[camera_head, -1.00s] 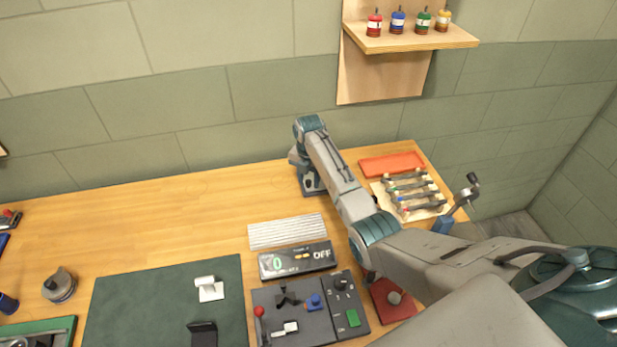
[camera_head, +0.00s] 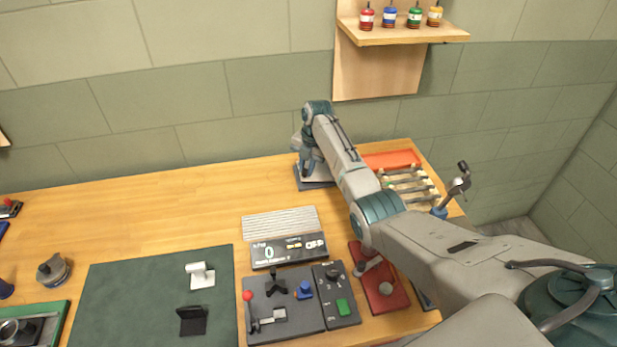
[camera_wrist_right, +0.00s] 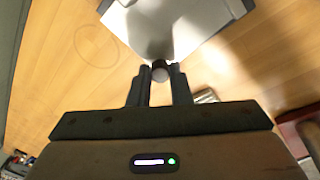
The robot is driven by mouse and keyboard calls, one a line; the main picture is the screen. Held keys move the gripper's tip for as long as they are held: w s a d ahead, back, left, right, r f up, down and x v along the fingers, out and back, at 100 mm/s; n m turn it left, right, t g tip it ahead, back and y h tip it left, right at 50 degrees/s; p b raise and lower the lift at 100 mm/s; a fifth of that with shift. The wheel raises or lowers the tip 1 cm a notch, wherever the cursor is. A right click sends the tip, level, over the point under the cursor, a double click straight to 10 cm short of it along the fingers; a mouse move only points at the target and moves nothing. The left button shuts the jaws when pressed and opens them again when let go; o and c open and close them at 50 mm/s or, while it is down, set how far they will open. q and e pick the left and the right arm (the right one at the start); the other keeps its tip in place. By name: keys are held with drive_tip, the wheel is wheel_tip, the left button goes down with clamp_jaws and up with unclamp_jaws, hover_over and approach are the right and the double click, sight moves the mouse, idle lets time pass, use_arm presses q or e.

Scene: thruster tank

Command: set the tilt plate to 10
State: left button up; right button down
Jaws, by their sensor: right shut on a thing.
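The tilt plate, as I take it, is the pale grey plate (camera_wrist_right: 170,28) at the top of the right wrist view. Its scale reading cannot be made out. A small round knob (camera_wrist_right: 160,72) stands at its near edge. My right gripper (camera_wrist_right: 160,80) is shut on this knob, one finger on each side. In the head view my right arm reaches to the back of the table and its wrist hides most of the gripper and the plate. A dark base (camera_head: 314,182) shows beneath the wrist. My left gripper is not in view.
Right of the base lie an orange tray (camera_head: 392,159) and a rack of tools (camera_head: 412,187). The table left of the base is clear.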

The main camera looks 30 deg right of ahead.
drive_tip(key=c, duration=1.5)
unclamp_jaws()
drive_tip(key=shift+o, duration=0.9)
drive_tip(key=shift+r, duration=0.25)
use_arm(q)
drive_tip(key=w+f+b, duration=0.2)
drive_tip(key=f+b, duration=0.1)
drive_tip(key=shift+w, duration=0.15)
use_arm(e)
wheel_tip(320, 180, up, 10)
drive_tip(key=d, duration=0.2)
drive_tip(key=shift+s, duration=0.15)
